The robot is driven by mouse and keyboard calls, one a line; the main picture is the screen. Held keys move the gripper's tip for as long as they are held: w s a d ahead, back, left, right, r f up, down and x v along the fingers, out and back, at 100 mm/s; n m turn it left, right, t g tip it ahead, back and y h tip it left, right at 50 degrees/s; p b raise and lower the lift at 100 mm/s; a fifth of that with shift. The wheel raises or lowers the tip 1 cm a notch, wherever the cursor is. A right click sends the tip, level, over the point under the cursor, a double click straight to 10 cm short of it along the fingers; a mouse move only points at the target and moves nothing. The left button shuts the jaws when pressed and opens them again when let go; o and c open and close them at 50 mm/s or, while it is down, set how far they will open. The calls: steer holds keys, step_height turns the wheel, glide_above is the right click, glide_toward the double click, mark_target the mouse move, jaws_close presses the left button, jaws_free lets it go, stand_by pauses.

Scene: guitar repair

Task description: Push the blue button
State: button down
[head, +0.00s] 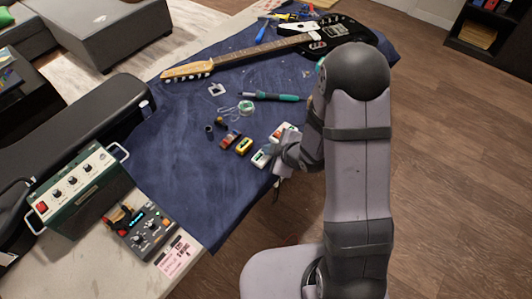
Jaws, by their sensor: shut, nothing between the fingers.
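My gripper (277,160) is at the right edge of the blue cloth, beside a row of small boxes, and appears shut with nothing in it. The row includes a red box (231,138), a yellow box (243,146) and a white and green box (262,156). A red and white box (284,131) lies just behind my gripper, partly covered by it. I cannot make out a blue button; the boxes are small and my arm may hide part of the row. I cannot tell whether my gripper touches a box.
A guitar (270,47) lies across the back of the cloth (185,180). A teal-handled tool (270,97) and a small coil (246,108) lie behind the boxes. A green amplifier (78,190) and a control unit with knobs (145,230) stand left. The cloth's front is clear.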

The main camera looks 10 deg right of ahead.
steer(key=shift+r, duration=0.15)
steer(key=shift+r+p, duration=0.5)
steer(key=shift+p, duration=0.05)
step_height(320, 180, up, 6)
steer(key=p, duration=0.5)
stand_by(0.4)
stand_by(0.4)
